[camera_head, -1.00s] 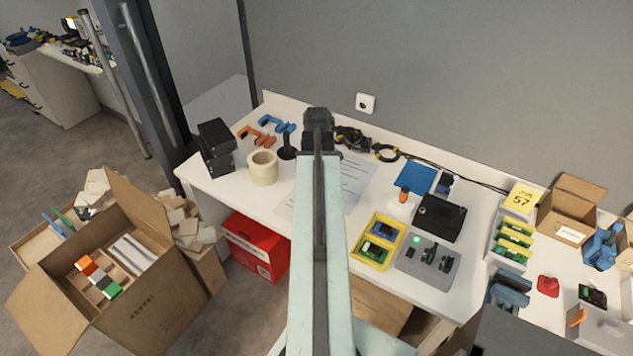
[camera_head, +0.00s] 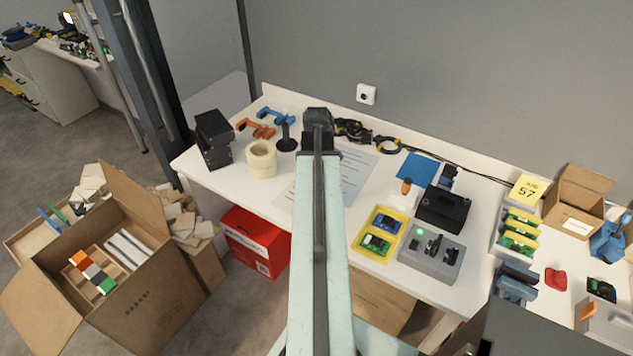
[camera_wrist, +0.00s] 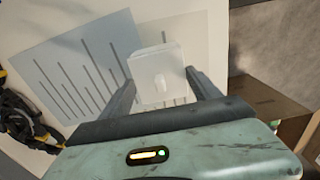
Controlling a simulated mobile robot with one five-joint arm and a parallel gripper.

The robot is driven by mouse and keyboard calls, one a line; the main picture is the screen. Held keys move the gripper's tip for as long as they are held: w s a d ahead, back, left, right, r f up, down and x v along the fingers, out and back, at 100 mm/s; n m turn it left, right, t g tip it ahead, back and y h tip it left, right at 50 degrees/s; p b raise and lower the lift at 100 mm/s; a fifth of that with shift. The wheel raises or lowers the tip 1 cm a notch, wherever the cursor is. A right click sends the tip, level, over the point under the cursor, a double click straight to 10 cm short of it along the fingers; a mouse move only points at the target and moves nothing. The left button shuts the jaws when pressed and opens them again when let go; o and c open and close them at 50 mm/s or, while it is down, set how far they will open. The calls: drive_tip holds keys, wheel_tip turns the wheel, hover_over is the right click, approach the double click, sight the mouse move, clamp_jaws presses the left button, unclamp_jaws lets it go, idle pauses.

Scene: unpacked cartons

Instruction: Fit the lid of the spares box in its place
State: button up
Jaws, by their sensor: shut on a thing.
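My gripper (camera_wrist: 160,82) is shut on a pale, translucent, box-shaped piece (camera_wrist: 158,66), which looks like the lid. It sits between the two dark fingers in the wrist view, above the printed sheets on the white table. In the head view my gripper (camera_head: 318,122) is at the far end of my arm, over the back middle of the table; its fingers and the piece are hidden there. I cannot tell for sure which container is the spares box. A pale tray (camera_head: 495,245) with yellow and green parts stands at the right.
A yellow tray (camera_head: 360,243) with circuit boards, a grey fixture (camera_head: 420,262) with a green light and a black case (camera_head: 443,208) stand right of my arm. Cables (camera_head: 353,131) lie along the back.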

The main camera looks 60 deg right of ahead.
drive_tip(key=shift+f+b, duration=0.45)
drive_tip(key=shift+f, duration=0.15)
drive_tip(key=o, duration=1.6)
drive_tip(key=shift+c, duration=0.2)
drive_tip(key=shift+r, duration=0.1)
wheel_tip(320, 180, up, 8)
drive_tip(key=p, duration=0.8)
